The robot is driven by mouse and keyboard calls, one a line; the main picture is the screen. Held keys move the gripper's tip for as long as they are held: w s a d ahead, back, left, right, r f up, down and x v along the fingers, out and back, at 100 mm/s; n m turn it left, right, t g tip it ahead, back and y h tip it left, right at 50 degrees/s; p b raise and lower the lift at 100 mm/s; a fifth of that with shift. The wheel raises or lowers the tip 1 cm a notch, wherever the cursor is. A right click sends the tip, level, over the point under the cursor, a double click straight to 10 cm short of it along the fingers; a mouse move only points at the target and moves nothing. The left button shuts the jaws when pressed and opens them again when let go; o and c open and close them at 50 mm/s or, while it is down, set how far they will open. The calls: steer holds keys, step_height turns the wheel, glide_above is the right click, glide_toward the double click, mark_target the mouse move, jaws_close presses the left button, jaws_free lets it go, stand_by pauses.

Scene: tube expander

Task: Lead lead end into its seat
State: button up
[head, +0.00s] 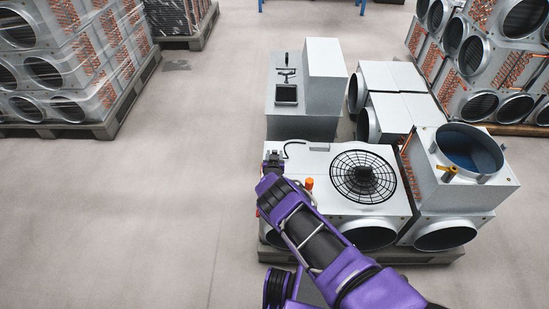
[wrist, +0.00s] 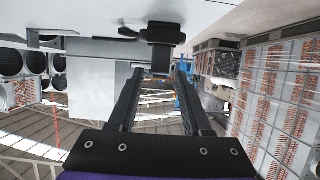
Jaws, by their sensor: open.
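My gripper (head: 273,160) is at the left edge of the white unit's top (head: 312,163) in the head view. In the wrist view its two dark fingers (wrist: 161,82) are apart with nothing clearly held between them. A black block with a side lever (wrist: 163,35) lies just beyond the fingertips, against a pale surface; I cannot tell if it is the lead end or its seat. A thin black curved lead (head: 293,143) lies on the unit's top just behind my gripper. Its end is not clear, and no seat can be made out.
A round black fan grille (head: 363,176) fills the top's right part. An orange-capped part (head: 309,183) stands close right of my wrist. A grey bench with tools (head: 285,108) is behind; a ducted box (head: 465,165) is at right. Floor at left (head: 140,200) is clear.

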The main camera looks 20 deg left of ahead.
steer(key=o, duration=0.6)
steer(key=shift+c, duration=0.2)
steer(key=shift+o, duration=1.3)
